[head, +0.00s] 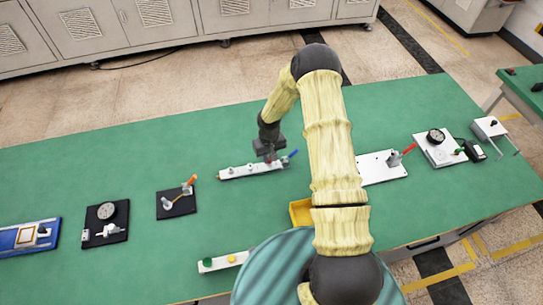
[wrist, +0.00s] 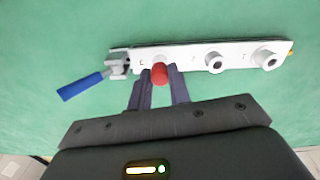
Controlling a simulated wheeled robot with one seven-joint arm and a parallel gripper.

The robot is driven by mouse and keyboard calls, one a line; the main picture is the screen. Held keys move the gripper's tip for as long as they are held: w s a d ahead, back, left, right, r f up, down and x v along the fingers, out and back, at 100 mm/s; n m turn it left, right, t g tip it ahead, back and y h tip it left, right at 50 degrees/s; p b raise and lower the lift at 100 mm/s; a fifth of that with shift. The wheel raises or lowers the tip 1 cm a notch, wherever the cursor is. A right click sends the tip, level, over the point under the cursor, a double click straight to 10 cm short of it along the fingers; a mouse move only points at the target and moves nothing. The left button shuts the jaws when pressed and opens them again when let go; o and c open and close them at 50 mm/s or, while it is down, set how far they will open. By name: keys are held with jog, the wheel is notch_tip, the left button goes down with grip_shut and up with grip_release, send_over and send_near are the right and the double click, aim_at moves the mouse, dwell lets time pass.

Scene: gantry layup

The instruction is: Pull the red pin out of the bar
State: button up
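The white bar (wrist: 190,58) lies on the green table, with the red pin (wrist: 159,73) standing in it near its left end in the wrist view. Two grey metal posts with holes stand farther right along the bar. A blue-handled clamp (wrist: 80,87) sits at its left end. My gripper (wrist: 161,77) is open, with one finger on each side of the red pin and narrow gaps visible. In the head view my gripper (head: 271,158) is down at the bar (head: 240,173), largely hiding the pin.
A yellow tray (head: 299,212) is partly hidden behind my arm. Another white strip with a green knob (head: 207,262) lies near the front edge. A white plate with a red handle (head: 380,168) is to the right, and a black orange-handled fixture (head: 176,204) to the left.

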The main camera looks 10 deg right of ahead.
jog(key=shift+w+d, duration=0.1)
grip_shut()
jog(key=shift+c, duration=0.3)
grip_release()
grip_shut()
jog(key=shift+w, duration=0.1)
jog(key=shift+r, duration=0.5)
jog(key=shift+r+p, duration=0.5)
jog(key=shift+p, duration=0.05)
jog(key=shift+r+p, duration=0.4)
jog(key=shift+r, duration=0.35)
jog(key=shift+r+p, duration=0.95)
jog(key=shift+r, duration=0.75)
